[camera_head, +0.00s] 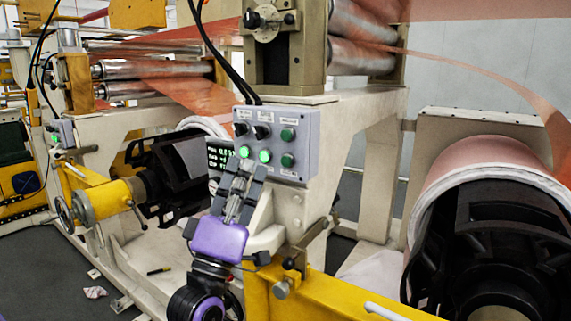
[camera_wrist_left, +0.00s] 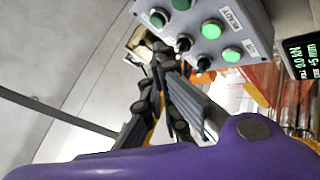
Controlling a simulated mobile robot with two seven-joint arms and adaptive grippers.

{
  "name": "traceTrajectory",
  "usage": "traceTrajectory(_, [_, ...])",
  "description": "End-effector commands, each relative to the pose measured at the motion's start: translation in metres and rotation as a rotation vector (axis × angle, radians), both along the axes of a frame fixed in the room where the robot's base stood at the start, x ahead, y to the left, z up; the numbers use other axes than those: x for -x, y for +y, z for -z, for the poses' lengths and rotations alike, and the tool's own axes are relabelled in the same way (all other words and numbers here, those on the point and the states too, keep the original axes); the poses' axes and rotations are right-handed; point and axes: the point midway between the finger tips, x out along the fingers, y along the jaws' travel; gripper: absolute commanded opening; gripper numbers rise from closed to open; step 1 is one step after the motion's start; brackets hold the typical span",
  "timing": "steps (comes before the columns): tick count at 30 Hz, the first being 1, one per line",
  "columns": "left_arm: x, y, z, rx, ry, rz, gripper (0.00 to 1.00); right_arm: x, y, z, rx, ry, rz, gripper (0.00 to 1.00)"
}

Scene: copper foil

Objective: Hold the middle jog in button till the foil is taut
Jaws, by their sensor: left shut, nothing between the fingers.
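A grey control box (camera_head: 276,145) is mounted on the machine frame. Its lower row has a lit left green round (camera_head: 244,152), a lit middle one (camera_head: 264,155) and a darker right one (camera_head: 288,160). The upper row has two black knobs and a green button (camera_head: 287,134). I cannot tell which is the middle jog in button. My left gripper (camera_head: 244,168) is shut and empty, with its tips low at the box's left part. In the left wrist view the fingers (camera_wrist_left: 165,62) appear beside the box (camera_wrist_left: 205,28); contact is unclear. Copper foil (camera_head: 490,63) curves down loosely at right.
A display (camera_head: 219,158) is partly hidden behind the gripper; in the wrist view (camera_wrist_left: 304,58) it seems to read 0.0 kN and +5 mm. A large foil roll (camera_head: 470,165) stands at right. Yellow beams (camera_head: 330,300) and black cables lie near the arm.

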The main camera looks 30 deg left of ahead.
Motion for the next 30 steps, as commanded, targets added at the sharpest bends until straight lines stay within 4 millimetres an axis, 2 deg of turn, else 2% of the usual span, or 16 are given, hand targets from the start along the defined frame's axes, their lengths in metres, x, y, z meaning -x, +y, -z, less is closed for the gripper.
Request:
traceTrajectory(6, [-0.029,-0.003,0.0,0.001,0.001,0.001,0.0,-0.003,-0.002,-0.002,0.002,-0.009,0.006,0.0])
traceTrajectory(12, [-0.043,-0.004,0.0,-0.002,0.001,0.001,0.0,-0.009,0.001,-0.006,-0.005,-0.021,0.012,0.0])
traceTrajectory(30, [-0.046,-0.004,0.0,-0.001,0.002,0.0,0.0,-0.004,0.002,0.0,-0.004,-0.007,0.004,0.0])
